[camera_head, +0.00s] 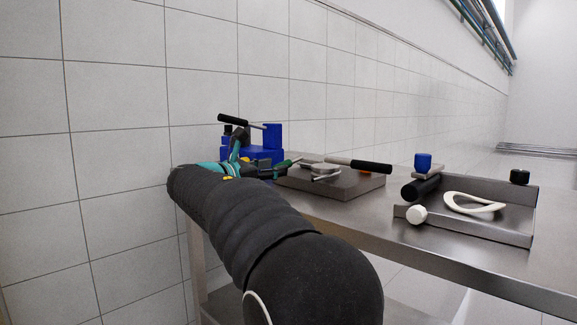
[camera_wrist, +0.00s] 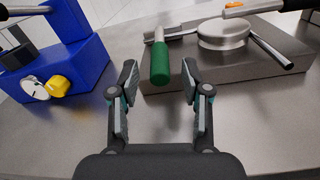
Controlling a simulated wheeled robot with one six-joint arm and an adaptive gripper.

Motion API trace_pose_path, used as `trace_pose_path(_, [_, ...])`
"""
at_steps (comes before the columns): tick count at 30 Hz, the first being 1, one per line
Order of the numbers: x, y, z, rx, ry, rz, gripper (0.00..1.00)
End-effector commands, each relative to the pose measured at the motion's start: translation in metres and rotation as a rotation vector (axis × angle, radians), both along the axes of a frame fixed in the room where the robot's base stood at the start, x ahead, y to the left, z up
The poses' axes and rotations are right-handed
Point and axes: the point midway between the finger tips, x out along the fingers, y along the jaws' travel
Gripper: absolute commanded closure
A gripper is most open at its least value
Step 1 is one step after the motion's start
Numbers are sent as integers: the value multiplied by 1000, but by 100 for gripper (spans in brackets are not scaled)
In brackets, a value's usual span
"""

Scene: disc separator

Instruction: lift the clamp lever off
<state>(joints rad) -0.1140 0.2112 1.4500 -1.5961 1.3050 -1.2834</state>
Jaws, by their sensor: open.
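A lever with a green handle (camera_wrist: 160,62) and a thin metal rod lies at the near left edge of a dark metal block (camera_wrist: 265,62). In the wrist view my gripper (camera_wrist: 159,85) is open and empty, its two fingers on either side of the handle's line. The handle's near end reaches into the space between the fingertips, with gaps on both sides. A round metal disc (camera_wrist: 224,33) sits on the block, with a thin rod beside it. In the head view my arm partly hides the green handle (camera_head: 284,164) and block (camera_head: 345,184).
A blue machine (camera_wrist: 62,70) with a yellow knob and a dial stands left of my gripper. A black handle (camera_head: 371,166) extends over the block. A metal tray (camera_head: 512,226) at right holds a white ring and small parts. Bare table lies between block and tray.

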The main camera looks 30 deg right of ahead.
Motion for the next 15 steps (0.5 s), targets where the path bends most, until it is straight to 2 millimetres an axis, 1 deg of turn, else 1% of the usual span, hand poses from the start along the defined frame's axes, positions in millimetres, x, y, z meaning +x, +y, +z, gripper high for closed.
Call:
trace_pose_path(1, [4, -10, -1, -1, 1, -3, 52])
trace_pose_path(6, [15, -36, -1, 0, 1, -1, 52])
trace_pose_path(9, [20, -48, -1, 1, 1, 0, 52])
trace_pose_path(15, [26, -61, 0, 0, 1, 3, 52])
